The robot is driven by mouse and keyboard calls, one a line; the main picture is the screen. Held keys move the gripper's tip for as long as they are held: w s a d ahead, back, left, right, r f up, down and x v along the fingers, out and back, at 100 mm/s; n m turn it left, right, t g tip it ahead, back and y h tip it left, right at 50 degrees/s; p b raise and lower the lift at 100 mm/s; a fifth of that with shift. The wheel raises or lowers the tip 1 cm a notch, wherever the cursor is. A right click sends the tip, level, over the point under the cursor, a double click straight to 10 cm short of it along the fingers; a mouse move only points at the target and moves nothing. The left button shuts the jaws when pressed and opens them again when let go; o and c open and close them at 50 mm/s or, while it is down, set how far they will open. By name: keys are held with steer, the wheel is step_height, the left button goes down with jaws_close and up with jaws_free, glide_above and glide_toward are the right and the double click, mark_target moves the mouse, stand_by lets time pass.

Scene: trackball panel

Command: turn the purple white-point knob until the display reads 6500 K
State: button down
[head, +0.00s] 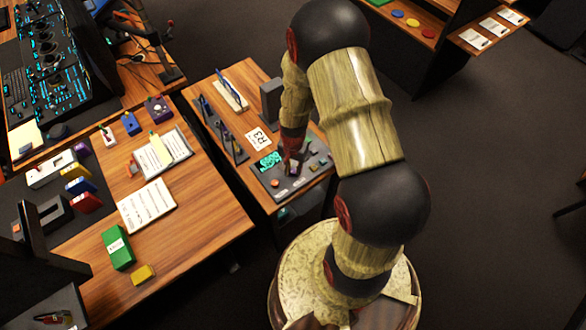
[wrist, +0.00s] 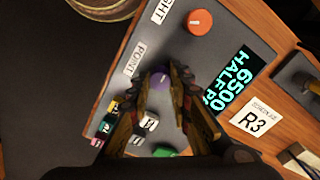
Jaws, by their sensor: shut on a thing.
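The purple white-point knob (wrist: 161,80) sits on the grey panel between my gripper's fingertips in the wrist view. My gripper (wrist: 164,74) points down at the panel and is shut on the knob, with one finger on each side. In the head view my gripper (head: 292,172) is over the panel (head: 264,182), and the knob is hard to make out there. The display (wrist: 228,80) shows "6500" in cyan, with a second line that looks like "HALF PO", partly cut. It is small and unreadable in the head view (head: 267,161).
An orange knob (wrist: 200,22) stands on the panel beside my gripper. Small buttons (wrist: 148,124) and a green block (wrist: 166,151) lie near the fingers. An R3 card (wrist: 257,117) lies beyond the display. A crowded desk (head: 200,220) stands to the left.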

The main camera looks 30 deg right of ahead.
mark_target(293, 170)
steer(key=c, duration=1.6)
jaws_free()
step_height(293, 170, up, 12)
